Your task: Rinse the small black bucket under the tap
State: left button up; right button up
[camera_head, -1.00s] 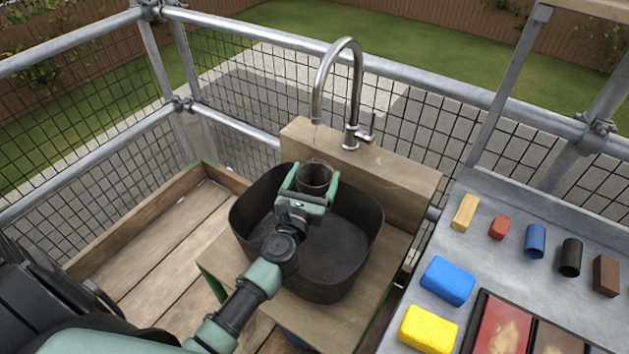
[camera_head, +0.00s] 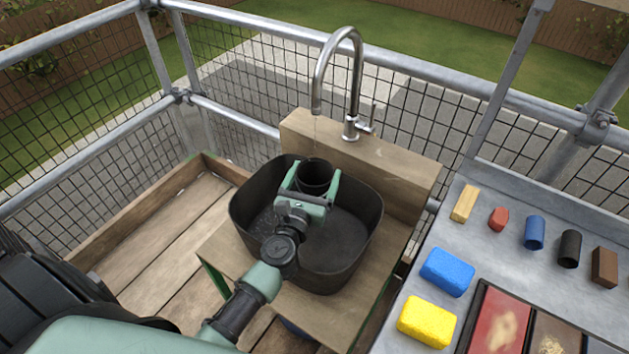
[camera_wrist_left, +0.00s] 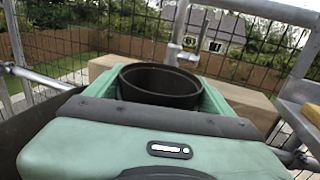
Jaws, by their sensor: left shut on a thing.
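The small black bucket (camera_head: 316,172) is upright in my left gripper (camera_head: 315,188), whose green fingers are shut on its two sides. It is held inside the larger black basin (camera_head: 350,240), near the basin's back side. The tap (camera_head: 341,75) curves above, its spout end over the bucket, and a thin stream of water seems to fall from it toward the bucket. In the left wrist view the bucket's open rim (camera_wrist_left: 160,82) shows between the green fingers, with the tap (camera_wrist_left: 178,35) behind it. The bucket's inside bottom is hidden. My right gripper is out of view.
The basin stands on a wooden stand with a raised back board (camera_head: 390,178). A grey bench (camera_head: 500,240) at right holds a blue sponge (camera_head: 446,272), a yellow sponge (camera_head: 427,322) and several small blocks and cylinders. Metal rails and mesh close off the back.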

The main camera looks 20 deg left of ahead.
aim_at(305, 188)
pick_arm(q)
jog(key=shift+s+b, duration=0.4)
jog(key=shift+s, duration=2.5)
jog(key=shift+r, duration=0.1)
jog(key=s+r+p, duration=0.2)
jog(key=s+r, duration=0.2)
jog(key=s, duration=0.1)
jog(key=shift+a, duration=0.1)
